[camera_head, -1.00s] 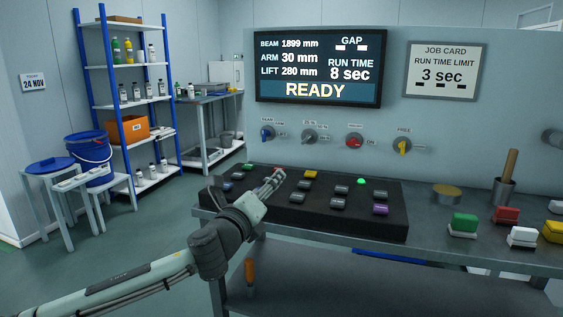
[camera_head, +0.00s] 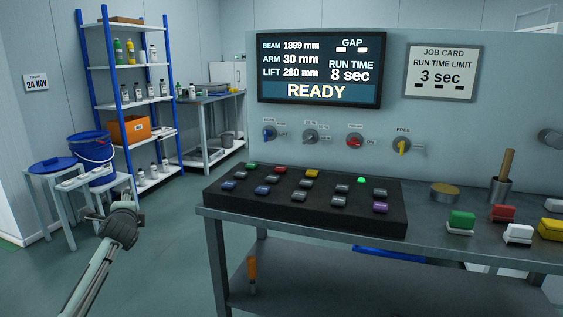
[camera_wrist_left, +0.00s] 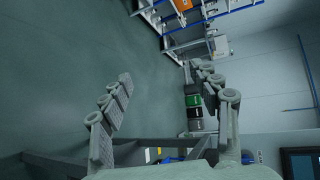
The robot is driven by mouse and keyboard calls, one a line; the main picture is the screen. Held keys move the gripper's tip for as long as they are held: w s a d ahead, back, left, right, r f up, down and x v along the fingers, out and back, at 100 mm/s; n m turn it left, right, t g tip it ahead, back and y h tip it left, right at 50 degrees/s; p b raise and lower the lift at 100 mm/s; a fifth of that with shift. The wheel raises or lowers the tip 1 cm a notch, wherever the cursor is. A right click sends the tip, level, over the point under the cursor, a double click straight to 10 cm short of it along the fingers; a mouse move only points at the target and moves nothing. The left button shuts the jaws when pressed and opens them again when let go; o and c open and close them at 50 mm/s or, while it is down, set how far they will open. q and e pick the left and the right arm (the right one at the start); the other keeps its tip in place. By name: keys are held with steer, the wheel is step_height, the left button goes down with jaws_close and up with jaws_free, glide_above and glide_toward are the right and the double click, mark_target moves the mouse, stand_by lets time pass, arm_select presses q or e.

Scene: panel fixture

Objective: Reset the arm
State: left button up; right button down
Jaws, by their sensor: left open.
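My left arm reaches up from the bottom left in the head view. Its left gripper (camera_head: 97,205) is held in the air left of the table, well apart from the button box. In the left wrist view the gripper (camera_wrist_left: 160,78) has its two fingers spread wide with nothing between them. The black button box (camera_head: 305,210) lies on the table with several coloured and grey buttons and a lit green lamp (camera_head: 361,181). The screen (camera_head: 319,70) reads BEAM 1899 mm, ARM 30 mm, LIFT 280 mm, RUN TIME 8 sec and READY. My right gripper is not in view.
The job card (camera_head: 441,72) reads RUN TIME LIMIT 3 sec. Several knobs, one of them yellow (camera_head: 403,146), sit on the panel. Coloured blocks and a metal cup (camera_head: 501,190) stand at the table's right. A shelf (camera_head: 154,133) and blue bucket (camera_head: 91,149) stand at left.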

arm_select(q)
steer(key=s+d+f+n+g+h, duration=0.15)
steer(key=s+f+n, duration=0.35)
steer(key=f, duration=0.6)
steer(key=s+d+f+n+g+h, duration=0.1)
steer(key=s+d+f+n+g, duration=0.15)
steer(key=s+f, duration=0.6)
steer(key=s+d+f+n+g+h, duration=0.1)
steer(key=s+d+f+n+g, duration=0.3)
steer(key=f, duration=0.8)
steer(key=s+d+f+g, duration=0.1)
steer(key=s+d+f, duration=0.1)
steer(key=s+f, duration=0.4)
steer(key=s+d+f+g+h, duration=0.1)
steer(key=s+f, duration=0.5)
steer(key=s, duration=1.1)
steer(key=s+d+f+g, duration=0.1)
steer(key=s+d+f, duration=0.2)
steer(key=s+f, duration=0.4)
steer(key=s+n, duration=0.1)
steer(key=s, duration=0.4)
steer(key=shift+s, duration=0.15)
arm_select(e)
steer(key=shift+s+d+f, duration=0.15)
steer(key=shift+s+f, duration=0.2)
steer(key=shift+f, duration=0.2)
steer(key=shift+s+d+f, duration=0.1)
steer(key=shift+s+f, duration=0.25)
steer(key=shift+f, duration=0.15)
